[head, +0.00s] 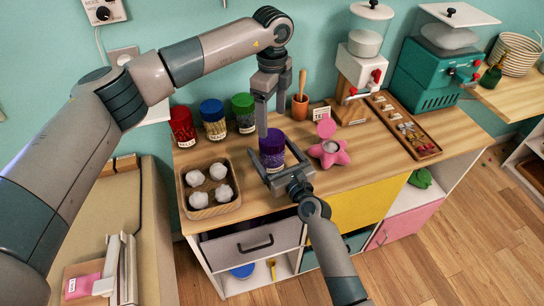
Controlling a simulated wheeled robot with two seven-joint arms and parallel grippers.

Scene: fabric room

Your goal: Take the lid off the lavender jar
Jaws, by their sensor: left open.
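The lavender jar (273,160) stands upright on the wooden counter, with its purple lid (272,141) on top. My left gripper (271,118) points down just above the lid, open, with its fingers apart and nothing between them. My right gripper (272,160) reaches in from the front, low down, with one finger on each side of the jar's body. I cannot tell whether these fingers touch the jar. They hide part of its lower body.
Jars with red (182,126), blue (214,119) and green (244,112) lids stand behind left. A tray (184,196) of white balls is at left. A pink star-shaped object (329,153) is close on the right, with a pestle in a mortar (300,104) behind.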

